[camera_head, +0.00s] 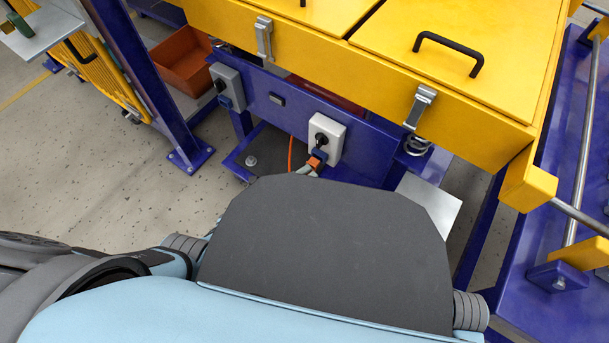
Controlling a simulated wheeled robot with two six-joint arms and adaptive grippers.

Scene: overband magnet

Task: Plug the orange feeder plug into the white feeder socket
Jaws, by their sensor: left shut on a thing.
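The white feeder socket (327,138) is a white box with a black knob on the blue frame, below the yellow housing. A blue part (319,154) sits at its lower edge. The orange feeder plug (316,162) shows as a small orange patch right below this blue part. I cannot tell whether it is seated in the socket or only close to it. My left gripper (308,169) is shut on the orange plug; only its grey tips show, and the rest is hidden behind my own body. My right gripper is not in view.
A similar grey box (227,86) with a blue part is mounted to the left on the frame. An orange cable (291,153) hangs beside the white socket. The yellow housing (455,65) overhangs from above. An orange bin (184,62) stands at the back left. Floor is open at left.

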